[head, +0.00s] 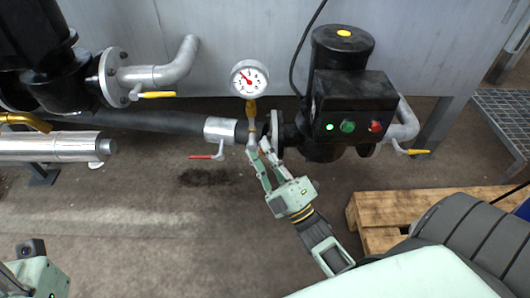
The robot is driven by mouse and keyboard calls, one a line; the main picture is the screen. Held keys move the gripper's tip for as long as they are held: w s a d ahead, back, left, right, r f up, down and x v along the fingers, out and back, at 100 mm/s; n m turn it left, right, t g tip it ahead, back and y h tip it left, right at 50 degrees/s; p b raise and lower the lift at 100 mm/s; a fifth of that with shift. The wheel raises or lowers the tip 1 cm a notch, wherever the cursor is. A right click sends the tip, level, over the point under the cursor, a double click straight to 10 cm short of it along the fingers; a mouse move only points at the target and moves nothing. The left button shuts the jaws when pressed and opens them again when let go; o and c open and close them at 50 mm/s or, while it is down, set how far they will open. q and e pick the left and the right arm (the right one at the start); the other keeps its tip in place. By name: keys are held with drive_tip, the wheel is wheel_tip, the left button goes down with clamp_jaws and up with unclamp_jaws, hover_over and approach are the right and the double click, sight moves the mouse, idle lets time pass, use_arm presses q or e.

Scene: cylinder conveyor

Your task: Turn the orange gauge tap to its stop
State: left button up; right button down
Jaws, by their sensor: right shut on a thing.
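The orange gauge tap (251,107) sits on the short upright stem under a round white pressure gauge (249,78) with a red needle. Its lower part is hard to make out near my fingers. My right gripper (259,146) reaches up from below right. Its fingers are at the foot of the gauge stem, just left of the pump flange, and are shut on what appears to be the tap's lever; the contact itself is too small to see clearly. A part of my left arm shows at the bottom left corner, but its fingers are out of view.
A black pump with a control box (355,105) stands close right of the gauge. A red-handled valve (219,139) is close left on the black pipe. Yellow-handled valves (157,95) (412,151) lie farther out. A wooden pallet (384,215) lies at the right.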

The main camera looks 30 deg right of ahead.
idle(0.3)
drive_tip(key=c, duration=1.8)
unclamp_jaws()
drive_tip(key=shift+s, duration=0.1)
drive_tip(key=v, duration=1.1)
drive_tip(key=shift+s+f, duration=0.3)
